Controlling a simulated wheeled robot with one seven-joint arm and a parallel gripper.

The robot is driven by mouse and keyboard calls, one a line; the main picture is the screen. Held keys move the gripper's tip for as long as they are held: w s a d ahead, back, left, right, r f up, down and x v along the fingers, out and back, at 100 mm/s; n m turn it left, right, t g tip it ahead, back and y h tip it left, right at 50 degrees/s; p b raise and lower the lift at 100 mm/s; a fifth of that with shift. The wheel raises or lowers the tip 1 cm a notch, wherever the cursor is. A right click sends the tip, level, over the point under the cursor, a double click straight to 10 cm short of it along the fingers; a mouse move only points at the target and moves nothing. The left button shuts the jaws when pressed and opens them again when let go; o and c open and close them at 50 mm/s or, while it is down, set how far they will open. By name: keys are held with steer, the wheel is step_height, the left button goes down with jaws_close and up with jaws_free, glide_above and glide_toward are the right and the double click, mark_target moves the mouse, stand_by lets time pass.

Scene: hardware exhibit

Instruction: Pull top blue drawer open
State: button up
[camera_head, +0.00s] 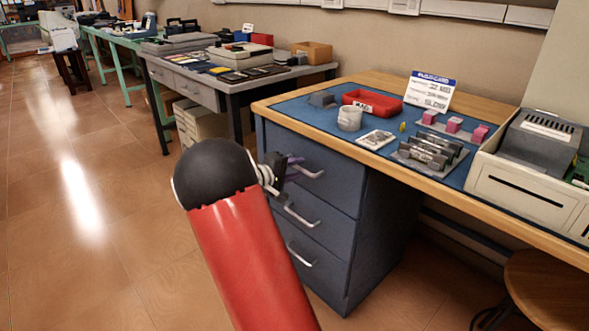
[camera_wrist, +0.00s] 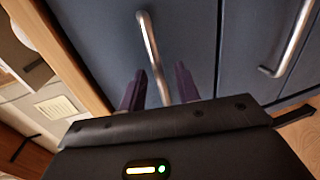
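The top blue drawer (camera_head: 338,172) is in the cabinet under the wooden workbench and looks flush with the front. Its silver bar handle (camera_head: 311,173) is next to my gripper (camera_head: 293,164), which is partly hidden behind my arm. In the wrist view, my gripper (camera_wrist: 160,88) has its two purple fingers apart, one on each side of the top drawer's handle (camera_wrist: 149,42). A gap shows between the fingers and the bar, so the gripper is open around it. I cannot tell whether either finger touches it.
The second drawer's handle (camera_head: 301,215) is just below, and a third handle (camera_head: 299,255) is lower. A stool (camera_head: 548,290) stands at right. Open floor (camera_head: 110,230) lies left.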

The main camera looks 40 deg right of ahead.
jaws_close()
steer(key=shift+a, duration=0.1)
steer(key=f+b+v, duration=0.2)
steer(key=f+v, duration=0.1)
steer(key=v, duration=1.1)
steer(key=a+f+b+v, duration=0.1)
steer(key=f+b+v, duration=0.2)
steer(key=v, duration=1.2)
steer(key=shift+a, duration=0.2)
jaws_free()
